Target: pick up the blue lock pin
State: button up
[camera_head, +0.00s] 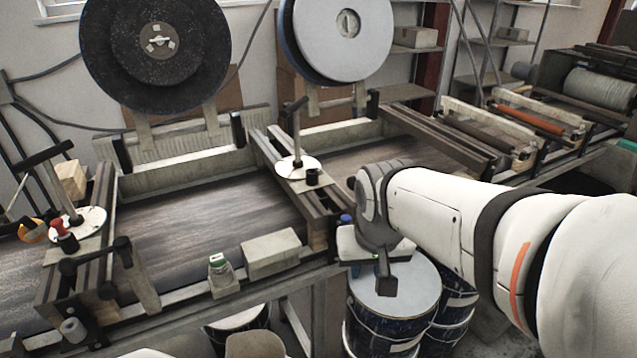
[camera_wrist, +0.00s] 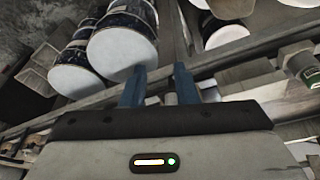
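In the head view a small blue piece (camera_head: 346,219) shows beside my wrist, near the rail's end. It is too small to tell whether it is the blue lock pin or part of my gripper. No blue pin is clear in the wrist view.
A drum (camera_head: 395,285) stands below my gripper. A red-topped piece (camera_head: 58,227) is at left. A black knob (camera_head: 312,177) sits by a white disc on the middle rail.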

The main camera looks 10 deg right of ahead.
jog(key=m+t, duration=0.1)
jog(key=m, duration=0.1)
send_near(346, 218)
notch_tip(346, 218, down, 3)
jog(key=shift+h, duration=0.4)
jog(key=x, duration=0.3)
jog(key=w+p+x, duration=0.1)
jog(key=x, duration=0.3)
jog(key=shift+a, duration=0.25)
jog(key=shift+w+f, duration=0.2)
jog(key=shift+f, duration=0.2)
grip_shut()
